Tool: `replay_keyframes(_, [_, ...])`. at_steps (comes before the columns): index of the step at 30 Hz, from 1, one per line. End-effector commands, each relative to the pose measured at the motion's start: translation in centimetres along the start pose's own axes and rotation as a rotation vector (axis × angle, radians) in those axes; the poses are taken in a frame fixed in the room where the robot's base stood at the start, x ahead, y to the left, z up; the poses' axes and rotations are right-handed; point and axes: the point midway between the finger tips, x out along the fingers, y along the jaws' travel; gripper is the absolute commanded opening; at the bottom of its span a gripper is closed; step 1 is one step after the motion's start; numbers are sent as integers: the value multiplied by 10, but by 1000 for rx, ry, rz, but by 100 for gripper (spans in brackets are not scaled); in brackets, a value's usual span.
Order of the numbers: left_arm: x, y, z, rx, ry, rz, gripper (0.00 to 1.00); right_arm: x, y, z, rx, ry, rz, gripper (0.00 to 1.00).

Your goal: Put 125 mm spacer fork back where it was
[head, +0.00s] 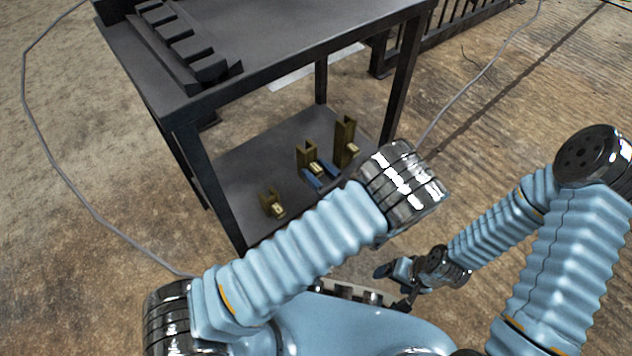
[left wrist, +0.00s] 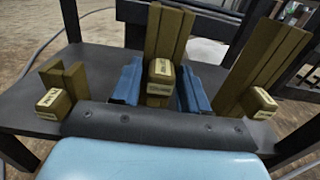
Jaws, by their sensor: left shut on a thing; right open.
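Three brass-coloured spacer forks stand at the lower shelf (head: 245,165): a short one (head: 268,200), a middle-height one (head: 304,153) and a tall one (head: 345,132). Their labels are too small to read surely. My left gripper (head: 318,171) is shut on the label block of the middle fork, which also shows in the left wrist view (left wrist: 165,38). The blue fingers stand on both sides of the block. The fork looks upright; its foot is hidden, so I cannot tell whether it touches the shelf. My right gripper (head: 394,271) is open, away from the forks.
The dark table top (head: 300,25) lies above the shelf and carries a notched rack (head: 190,45). Table legs (head: 402,80) bound the shelf. The short fork (left wrist: 62,82) and tall fork (left wrist: 262,70) flank the held one. A grey cable (head: 50,165) runs along the floor.

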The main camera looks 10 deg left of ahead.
Motion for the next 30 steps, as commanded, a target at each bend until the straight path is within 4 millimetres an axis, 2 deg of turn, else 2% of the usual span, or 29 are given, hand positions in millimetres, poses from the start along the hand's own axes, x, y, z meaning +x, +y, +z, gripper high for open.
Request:
replay_keyframes(7, [0,0,-34,1,-2,0,0,11,4,0,0,3,0,79])
replay_keyframes(18, [0,0,-37,-1,-2,0,0,10,4,0,0,3,0,79])
replay_keyframes(19, [0,0,-38,0,0,0,46,10,4,0,0,3,0,79])
replay_keyframes(24, [0,0,-38,0,0,0,70,10,4,0,0,3,0,79])
replay_keyframes(30, [0,0,-38,0,0,0,70,10,4,0,0,3,0,79])
